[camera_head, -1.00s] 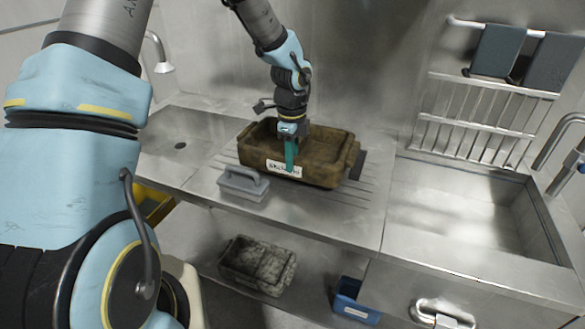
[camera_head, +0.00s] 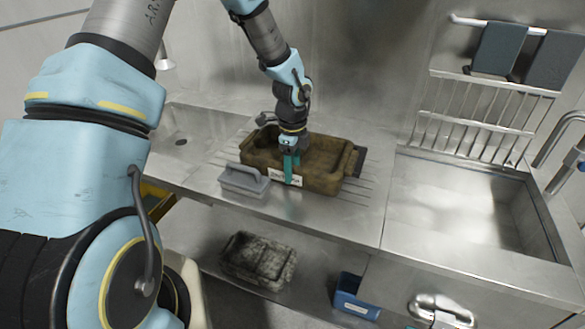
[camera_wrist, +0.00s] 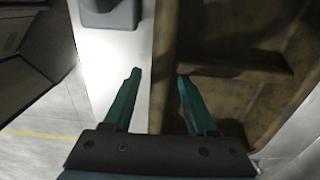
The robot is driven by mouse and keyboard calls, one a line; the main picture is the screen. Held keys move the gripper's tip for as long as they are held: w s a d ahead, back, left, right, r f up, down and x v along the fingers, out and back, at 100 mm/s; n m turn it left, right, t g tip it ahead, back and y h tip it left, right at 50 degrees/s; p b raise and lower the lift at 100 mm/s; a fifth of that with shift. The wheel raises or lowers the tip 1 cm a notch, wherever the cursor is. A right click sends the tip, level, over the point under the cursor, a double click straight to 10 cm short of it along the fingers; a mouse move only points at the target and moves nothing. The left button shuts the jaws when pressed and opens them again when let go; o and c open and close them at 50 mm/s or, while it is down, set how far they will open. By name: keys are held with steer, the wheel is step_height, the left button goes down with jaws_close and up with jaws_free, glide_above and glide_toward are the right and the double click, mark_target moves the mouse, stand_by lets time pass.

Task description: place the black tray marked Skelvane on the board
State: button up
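A brown, dark-stained tray (camera_head: 325,182) stands on the ribbed steel drainboard (camera_head: 357,207); it looks brown rather than black. Its front wall bears a white label (camera_head: 278,177), too small to read surely and partly covered by a teal finger. My gripper (camera_head: 291,170) points down at this front wall. In the wrist view my gripper (camera_wrist: 158,75) is open, one finger outside over the steel and one over the tray's inside (camera_wrist: 225,85), with the tray's wall between them. I cannot tell whether either finger touches it. No separate board is clearly identifiable.
A grey handled block (camera_head: 243,181) sits close to the tray's left front. A sink (camera_head: 465,215) and a wall rack (camera_head: 470,130) are at right. Below, a mottled grey-black tray (camera_head: 258,262) and a blue labelled bin (camera_head: 354,296) stand on the lower shelf.

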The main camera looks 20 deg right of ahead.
step_height(320, 180, up, 12)
steer(key=b, duration=0.2)
steer(key=shift+r, duration=0.2)
steer(key=s+a+n, duration=0.3)
steer(key=a+n, duration=0.9)
steer(key=a, duration=0.3)
steer(key=s+a+r+n+t, duration=0.1)
steer(key=s+a+n, duration=0.2)
steer(key=a+n, duration=1)
steer(key=shift+s+a+r+n+t, duration=0.2)
steer(key=shift+a+n+t, duration=0.1)
steer(key=shift+a, duration=0.7)
